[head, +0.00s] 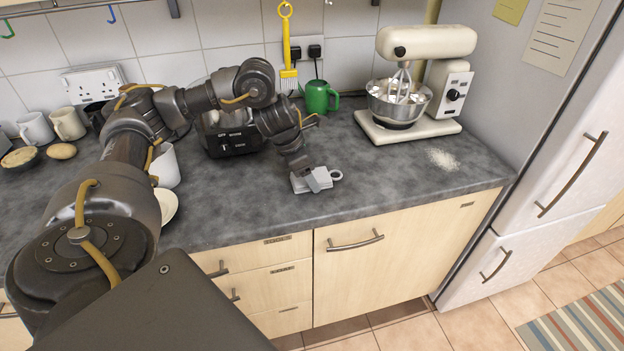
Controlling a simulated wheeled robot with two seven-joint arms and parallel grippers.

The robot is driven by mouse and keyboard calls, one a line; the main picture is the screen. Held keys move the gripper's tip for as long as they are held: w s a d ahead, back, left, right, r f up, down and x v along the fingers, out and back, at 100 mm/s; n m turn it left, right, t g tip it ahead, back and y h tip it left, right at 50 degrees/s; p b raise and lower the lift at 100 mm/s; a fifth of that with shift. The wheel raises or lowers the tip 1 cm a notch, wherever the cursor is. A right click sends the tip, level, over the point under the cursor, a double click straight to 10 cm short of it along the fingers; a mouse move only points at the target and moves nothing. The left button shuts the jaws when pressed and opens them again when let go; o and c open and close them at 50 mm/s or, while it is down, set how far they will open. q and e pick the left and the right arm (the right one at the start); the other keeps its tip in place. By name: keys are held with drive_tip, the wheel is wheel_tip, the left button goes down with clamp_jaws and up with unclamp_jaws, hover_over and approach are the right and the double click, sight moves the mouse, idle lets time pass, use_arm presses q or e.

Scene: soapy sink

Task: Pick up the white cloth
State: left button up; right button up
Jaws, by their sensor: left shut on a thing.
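My left gripper (312,182) points down at the counter, close to its front edge. My right gripper is not in view.
On the grey counter (400,184) stand a cream stand mixer (428,42) with a metal bowl, a green mug (318,97) and a black appliance (230,140). White powder (443,159) lies at right. Pale mugs (67,123) stand at left.

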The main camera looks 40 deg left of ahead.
sight(319, 175)
use_arm(q)
drive_tip(key=shift+c, duration=0.9)
drive_tip(key=shift+r, duration=0.1)
drive_tip(key=shift+r, duration=0.5)
wheel_tip(319, 175, up, 4)
drive_tip(key=shift+d+f+p, duration=0.15)
drive_tip(key=shift+f+p, duration=0.1)
drive_tip(key=shift+p, duration=0.05)
drive_tip(key=s+d+r+p, duration=0.2)
drive_tip(key=s+d+r, duration=0.6)
drive_tip(key=s+d, duration=0.1)
drive_tip(key=shift+s+d+r, duration=0.3)
drive_tip(key=shift+d+r, duration=0.1)
drive_tip(key=shift+d, duration=0.05)
